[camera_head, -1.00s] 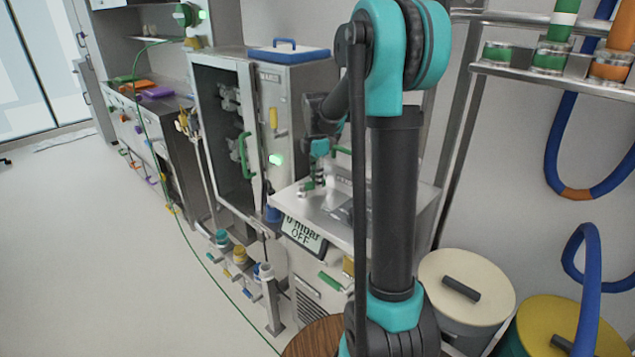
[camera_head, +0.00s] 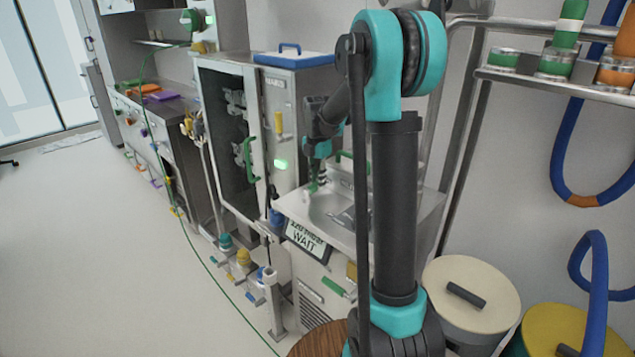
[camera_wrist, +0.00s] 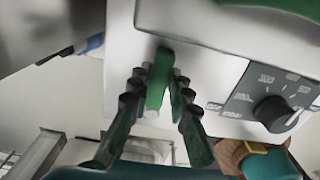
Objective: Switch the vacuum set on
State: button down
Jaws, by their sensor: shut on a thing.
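The vacuum set (camera_head: 335,275) is a pale cabinet with a steel top, standing right of the tall steel chamber. Its tilted display (camera_head: 306,241) reads "WAIT" on its lower line; the line above is too blurred to read. In the wrist view a green switch lever (camera_wrist: 157,82) sticks out of a light panel. My gripper (camera_wrist: 158,84) has its dark fingers on both sides of this lever and is shut on it. In the head view my gripper (camera_head: 319,178) is small and partly unclear above the steel top.
A black dial (camera_wrist: 275,108) with a marked scale sits right of the lever. Lidded drums (camera_head: 470,275) stand at the right.

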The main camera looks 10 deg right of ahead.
jog(key=c, duration=1.4)
grip_release()
notch_tip(320, 180, up, 12)
